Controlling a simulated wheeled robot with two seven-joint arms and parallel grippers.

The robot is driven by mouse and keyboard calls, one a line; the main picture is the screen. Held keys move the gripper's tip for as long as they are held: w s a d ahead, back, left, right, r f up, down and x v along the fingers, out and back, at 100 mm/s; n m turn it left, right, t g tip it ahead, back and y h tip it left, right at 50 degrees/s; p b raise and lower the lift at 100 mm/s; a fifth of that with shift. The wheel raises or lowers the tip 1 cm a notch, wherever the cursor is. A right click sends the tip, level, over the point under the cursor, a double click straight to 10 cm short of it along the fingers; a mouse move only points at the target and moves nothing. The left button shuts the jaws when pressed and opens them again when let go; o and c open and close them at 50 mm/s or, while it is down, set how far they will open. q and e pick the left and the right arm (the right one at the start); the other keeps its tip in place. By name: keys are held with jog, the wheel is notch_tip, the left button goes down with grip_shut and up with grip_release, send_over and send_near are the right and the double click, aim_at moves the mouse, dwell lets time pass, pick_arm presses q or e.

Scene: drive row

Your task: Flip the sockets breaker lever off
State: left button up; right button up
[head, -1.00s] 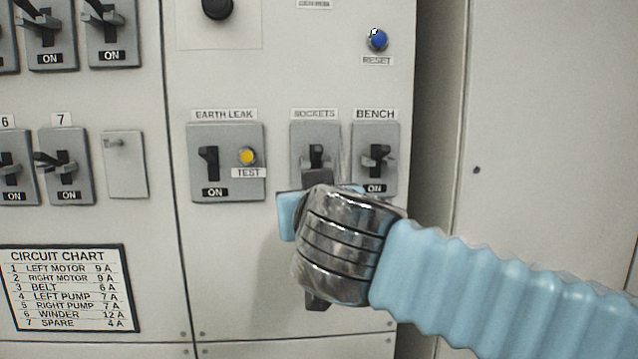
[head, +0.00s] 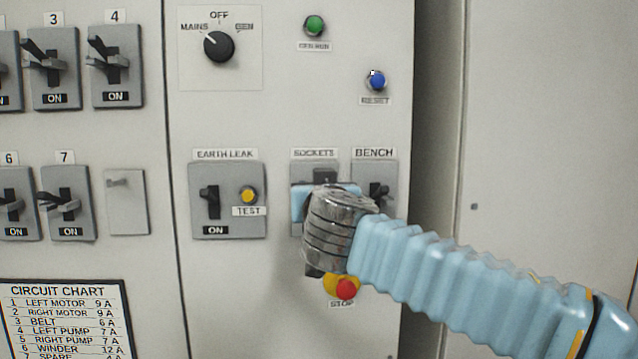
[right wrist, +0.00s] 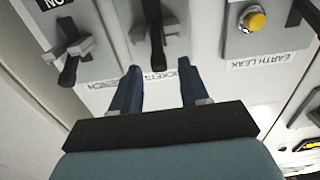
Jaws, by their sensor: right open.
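The sockets breaker (head: 299,174) is a grey plate under its SOCKETS label, between EARTH LEAK and BENCH. In the head view my right wrist covers most of it, including its ON/OFF mark. In the right wrist view, which is upside down, its long dark lever (right wrist: 156,35) points toward the gap between my fingers. My right gripper (right wrist: 159,67) is open, with one blue finger to each side of the lever's line. The lever tip is near the fingertips; I cannot tell whether they touch. My left gripper is not in view.
The bench breaker (head: 379,190) is close to the right and the earth leak breaker (head: 211,202) to the left. A red stop button (head: 347,289) on yellow is just below my wrist. A blue reset button (head: 376,81) is above. Bare panel lies between.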

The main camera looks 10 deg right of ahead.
jog(key=shift+w, duration=0.15)
jog(key=shift+c, duration=0.4)
grip_shut()
